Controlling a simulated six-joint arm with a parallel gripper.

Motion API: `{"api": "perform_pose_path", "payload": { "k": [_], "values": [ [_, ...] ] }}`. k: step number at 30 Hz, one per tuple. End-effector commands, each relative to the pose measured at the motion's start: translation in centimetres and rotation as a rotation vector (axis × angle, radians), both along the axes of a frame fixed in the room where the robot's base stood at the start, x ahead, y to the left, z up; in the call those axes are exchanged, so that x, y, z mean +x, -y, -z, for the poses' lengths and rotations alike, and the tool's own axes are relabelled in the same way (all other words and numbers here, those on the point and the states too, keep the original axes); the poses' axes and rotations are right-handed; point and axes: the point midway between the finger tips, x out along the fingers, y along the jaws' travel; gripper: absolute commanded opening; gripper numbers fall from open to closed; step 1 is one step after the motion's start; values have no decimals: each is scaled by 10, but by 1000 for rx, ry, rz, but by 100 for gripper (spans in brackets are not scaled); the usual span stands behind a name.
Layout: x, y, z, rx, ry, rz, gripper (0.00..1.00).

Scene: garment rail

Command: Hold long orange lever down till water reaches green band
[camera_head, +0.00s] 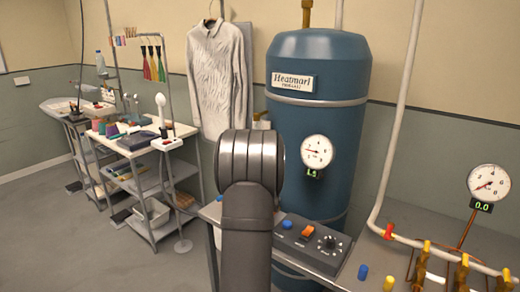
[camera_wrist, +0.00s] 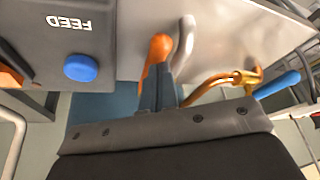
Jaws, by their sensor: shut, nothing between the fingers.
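The long orange lever (camera_wrist: 158,48) shows in the wrist view, just past my fingertips. My gripper (camera_wrist: 159,72) is shut and empty, its tips overlapping the lever's lower end in the picture. I cannot tell whether they touch it. In the head view my own arm hides the gripper and the lever. No water level or green band can be made out in either view.
A dark panel with a blue FEED button (camera_wrist: 80,67) lies left of my fingers. A blue-handled lever (camera_wrist: 277,85) and a brass pipe (camera_wrist: 215,84) are to the right. A blue tank (camera_head: 318,120) with a gauge (camera_head: 317,151) stands behind the control panel (camera_head: 310,245).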

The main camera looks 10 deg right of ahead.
Motion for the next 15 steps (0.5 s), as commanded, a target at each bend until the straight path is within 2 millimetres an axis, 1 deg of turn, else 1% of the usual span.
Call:
{"api": "perform_pose_path", "payload": {
  "k": [3,15],
  "values": [
    [0,0,-19,-1,2,0,0],
    [0,0,-79,-1,2,0,0]
  ]
}}
